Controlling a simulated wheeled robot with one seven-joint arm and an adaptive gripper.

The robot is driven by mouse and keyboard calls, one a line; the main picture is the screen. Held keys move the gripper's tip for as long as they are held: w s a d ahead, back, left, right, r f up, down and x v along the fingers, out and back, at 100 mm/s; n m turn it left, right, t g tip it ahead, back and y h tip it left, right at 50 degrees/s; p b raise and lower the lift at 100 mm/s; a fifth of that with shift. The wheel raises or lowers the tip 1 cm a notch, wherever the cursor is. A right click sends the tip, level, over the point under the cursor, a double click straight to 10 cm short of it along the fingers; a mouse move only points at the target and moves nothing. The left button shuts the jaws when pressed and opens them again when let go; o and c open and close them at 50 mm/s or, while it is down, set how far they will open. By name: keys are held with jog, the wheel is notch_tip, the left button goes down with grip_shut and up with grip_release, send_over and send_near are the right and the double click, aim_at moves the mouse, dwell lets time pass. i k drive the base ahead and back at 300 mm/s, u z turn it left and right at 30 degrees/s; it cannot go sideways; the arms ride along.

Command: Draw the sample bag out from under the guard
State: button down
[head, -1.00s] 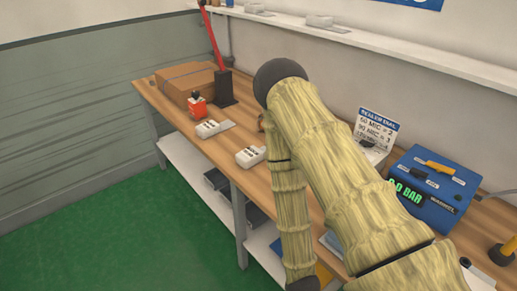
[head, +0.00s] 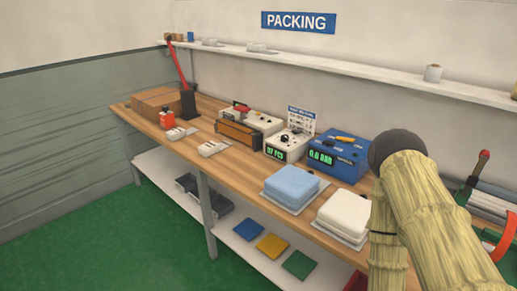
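A white bench machine (head: 262,122) with a red part on top stands at mid-bench. A brown bar (head: 237,135) lies along its front and may be the guard. I cannot make out a sample bag there. My sleeved arm is at the right of the head view, its dark rounded joint in front of the bench. My gripper is outside the view.
The wooden bench (head: 235,165) holds a blue box reading 0.0 BAR (head: 338,157), a white dial box (head: 288,148), a blue stack (head: 291,186) and a white stack (head: 345,213).

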aim_at(208, 150)
jog(key=u, duration=0.6)
jog(key=i, duration=0.35)
jog(key=u, duration=0.8)
jog(key=i, duration=1.35)
jog(key=z, duration=0.4)
